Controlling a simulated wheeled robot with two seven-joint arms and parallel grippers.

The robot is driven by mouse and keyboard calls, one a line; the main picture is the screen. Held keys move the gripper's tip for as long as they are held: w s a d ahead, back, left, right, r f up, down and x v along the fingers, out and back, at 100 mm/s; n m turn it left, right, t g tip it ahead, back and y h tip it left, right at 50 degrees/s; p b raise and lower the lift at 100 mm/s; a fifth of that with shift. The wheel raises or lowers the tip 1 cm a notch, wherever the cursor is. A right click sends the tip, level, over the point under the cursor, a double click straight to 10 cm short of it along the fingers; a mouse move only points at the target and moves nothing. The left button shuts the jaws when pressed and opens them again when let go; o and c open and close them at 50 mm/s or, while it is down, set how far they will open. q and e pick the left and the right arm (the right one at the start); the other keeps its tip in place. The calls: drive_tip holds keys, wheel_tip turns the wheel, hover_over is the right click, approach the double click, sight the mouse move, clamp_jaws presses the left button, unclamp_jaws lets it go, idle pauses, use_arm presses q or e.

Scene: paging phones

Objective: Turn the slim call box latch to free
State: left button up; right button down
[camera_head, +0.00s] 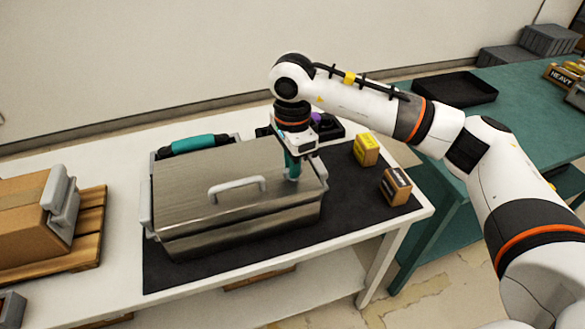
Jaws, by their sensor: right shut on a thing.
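My right gripper (293,172) comes down from above at the back right corner of a grey metal case (240,226). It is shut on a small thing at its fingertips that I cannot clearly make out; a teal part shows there. Behind the case, a dark unit with a teal handset-like bar (200,143) shows at the left. A second dark unit with a purple part (328,124) is partly hidden behind my right gripper. I cannot tell which is the slim call box, and no latch position can be read. My left gripper is not in view.
The case has a grey top handle (237,187) and stands on a black mat (350,215) on a white table (105,175). A yellow box (366,149) and a dark-and-tan box (396,186) stand at right. A cardboard box (22,215) is on a pallet at left.

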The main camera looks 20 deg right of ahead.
drive_tip(key=shift+m+b, duration=0.3)
drive_tip(key=shift+m, duration=0.2)
drive_tip(key=c, duration=1.4)
unclamp_jaws()
drive_tip(key=shift+c, duration=0.2)
wheel_tip(320, 180, up, 12)
drive_tip(key=b, duration=0.1)
